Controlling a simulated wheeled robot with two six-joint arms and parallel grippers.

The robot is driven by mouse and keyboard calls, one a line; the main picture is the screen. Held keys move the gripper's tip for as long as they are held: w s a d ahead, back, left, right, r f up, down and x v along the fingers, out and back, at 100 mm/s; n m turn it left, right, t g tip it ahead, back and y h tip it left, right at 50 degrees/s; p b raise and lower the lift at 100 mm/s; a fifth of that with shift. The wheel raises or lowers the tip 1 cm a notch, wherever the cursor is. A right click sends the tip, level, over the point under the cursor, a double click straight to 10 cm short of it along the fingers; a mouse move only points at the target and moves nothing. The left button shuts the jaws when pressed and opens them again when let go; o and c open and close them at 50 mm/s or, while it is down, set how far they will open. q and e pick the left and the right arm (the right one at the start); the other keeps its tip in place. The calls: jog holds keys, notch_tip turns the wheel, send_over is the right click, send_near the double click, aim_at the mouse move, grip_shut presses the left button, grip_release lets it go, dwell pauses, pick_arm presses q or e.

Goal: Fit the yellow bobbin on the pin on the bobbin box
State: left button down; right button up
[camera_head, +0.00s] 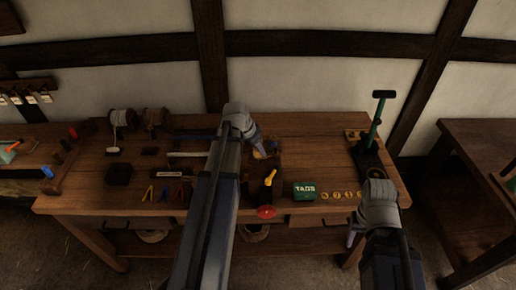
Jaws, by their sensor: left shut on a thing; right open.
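My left gripper (261,150) is over the middle of the workbench, shut on a small yellow-orange thing (257,155) that looks like the yellow bobbin. The gripper and arm hide much of it. Just right of and below it stands a dark box-like piece (277,160), perhaps the bobbin box; I cannot make out its pin. Whether the bobbin touches it I cannot tell. My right gripper (351,238) is open and empty, low in front of the bench's right front edge.
A yellow-handled thing (270,178) on a dark block, a red disc (266,211), a green TAGS box (304,190) and several yellow number discs (341,195) lie near the front edge. A green-posted stand (375,130) rises at right. Spools (122,118) stand at left.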

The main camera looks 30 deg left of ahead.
aim_at(258, 156)
pick_arm(q)
jog(key=shift+f+b, duration=1.9)
jog(key=shift+f, duration=0.1)
jog(key=shift+c, duration=1.2)
grip_release()
jog(key=shift+r, duration=0.1)
jog(key=p+v, duration=0.7)
jog(key=shift+s+r, duration=0.1)
jog(key=shift+r, duration=0.25)
